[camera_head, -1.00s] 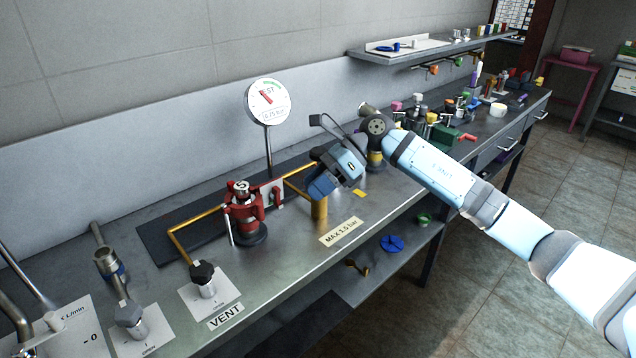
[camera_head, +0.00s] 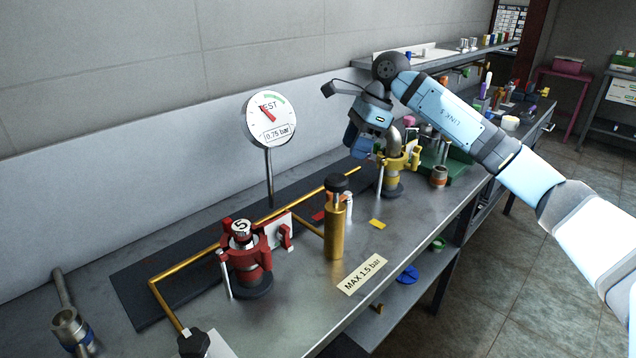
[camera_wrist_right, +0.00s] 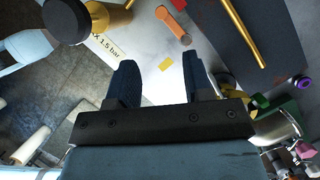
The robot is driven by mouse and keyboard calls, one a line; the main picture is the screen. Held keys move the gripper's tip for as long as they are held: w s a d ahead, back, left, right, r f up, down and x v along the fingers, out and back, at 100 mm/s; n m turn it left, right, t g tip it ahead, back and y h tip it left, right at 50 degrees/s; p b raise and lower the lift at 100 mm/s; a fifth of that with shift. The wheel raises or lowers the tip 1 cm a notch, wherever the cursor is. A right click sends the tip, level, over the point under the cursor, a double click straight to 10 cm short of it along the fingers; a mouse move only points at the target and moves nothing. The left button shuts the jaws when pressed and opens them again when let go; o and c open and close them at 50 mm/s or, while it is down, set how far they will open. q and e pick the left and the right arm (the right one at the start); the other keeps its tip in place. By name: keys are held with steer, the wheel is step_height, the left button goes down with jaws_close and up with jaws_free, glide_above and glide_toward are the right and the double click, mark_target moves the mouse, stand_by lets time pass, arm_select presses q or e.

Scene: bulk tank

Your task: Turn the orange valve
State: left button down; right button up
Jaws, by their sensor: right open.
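In the right wrist view an orange lever-like piece (camera_wrist_right: 173,25) with rounded ends lies beyond my fingertips, close to a yellow tag (camera_wrist_right: 165,71). I cannot tell for certain that it is the orange valve. In the head view a small pale upright fitting (camera_head: 347,207) stands about there, behind the gold cylinder (camera_head: 335,232) with a black knob. My right gripper (camera_head: 357,147) is above the bench, pointing down, left of the yellow clamp fitting (camera_head: 392,163). In the wrist view its two dark fingers (camera_wrist_right: 158,72) are apart with nothing between them. My left gripper is out of view.
A red clamp fitting (camera_head: 248,262) and a round gauge (camera_head: 270,119) reading 0.75 bar stand to the left. Gold pipes run along a dark mat (camera_head: 170,285). Several coloured items crowd the bench's far right. The front strip by the "MAX 1.5 bar" label (camera_head: 362,275) is clear.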

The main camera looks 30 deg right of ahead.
steer(key=x, duration=0.7)
steer(key=b+x, duration=0.1)
steer(key=x, duration=0.5)
steer(key=shift+w+a+f, duration=0.25)
jaws_close()
